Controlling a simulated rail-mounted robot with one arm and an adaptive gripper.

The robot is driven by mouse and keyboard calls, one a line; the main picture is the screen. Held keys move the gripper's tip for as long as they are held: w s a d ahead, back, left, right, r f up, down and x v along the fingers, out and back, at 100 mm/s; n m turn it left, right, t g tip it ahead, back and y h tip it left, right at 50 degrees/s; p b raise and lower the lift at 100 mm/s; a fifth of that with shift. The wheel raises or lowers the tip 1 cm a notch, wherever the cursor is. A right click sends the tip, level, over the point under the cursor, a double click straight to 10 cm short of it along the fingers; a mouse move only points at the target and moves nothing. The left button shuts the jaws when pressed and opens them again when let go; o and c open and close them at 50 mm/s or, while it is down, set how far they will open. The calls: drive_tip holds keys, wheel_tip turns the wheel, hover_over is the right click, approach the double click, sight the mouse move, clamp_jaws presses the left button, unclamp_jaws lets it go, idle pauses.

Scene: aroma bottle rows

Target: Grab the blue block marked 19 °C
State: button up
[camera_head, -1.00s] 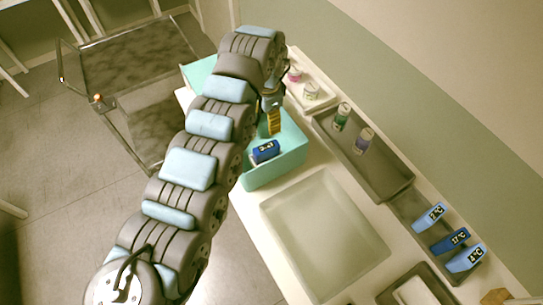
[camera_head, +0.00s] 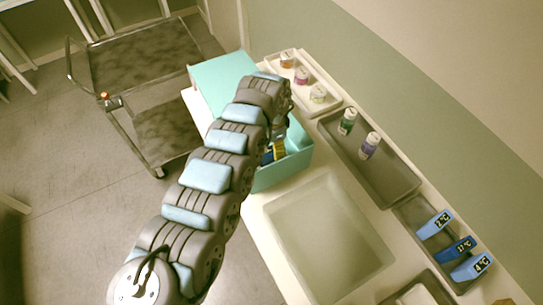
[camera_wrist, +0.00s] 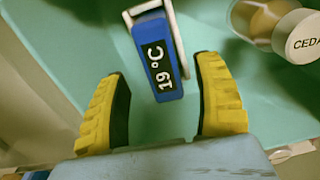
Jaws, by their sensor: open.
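The blue block marked 19 °C (camera_wrist: 160,62) lies in the teal box, with its label and pale handle showing in the wrist view. In the head view only a small part of the block (camera_head: 267,157) shows beside my arm. My gripper (camera_wrist: 164,72) is open, its two yellow fingers on either side of the block's near end, with gaps on both sides. I cannot tell how far the fingertips are above the box floor. In the head view my gripper (camera_head: 279,151) is down inside the teal box (camera_head: 288,171), partly hidden by my arm.
A bottle with a white cap reading CEDA (camera_wrist: 302,36) lies right of the block. Beyond the box are a white tray (camera_head: 330,108) with small bottles, a grey tray (camera_head: 392,183) with two bottles, and blue blocks marked 2, 17 (camera_head: 455,249) and 4 °C. An empty basin (camera_head: 325,235) is nearby.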

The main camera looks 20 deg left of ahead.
drive_tip(key=f, duration=0.5)
drive_tip(key=shift+s+a+b, duration=0.15)
drive_tip(key=shift+a+b, duration=0.05)
drive_tip(key=shift+b, duration=0.15)
drive_tip(key=shift+r, duration=0.1)
clamp_jaws()
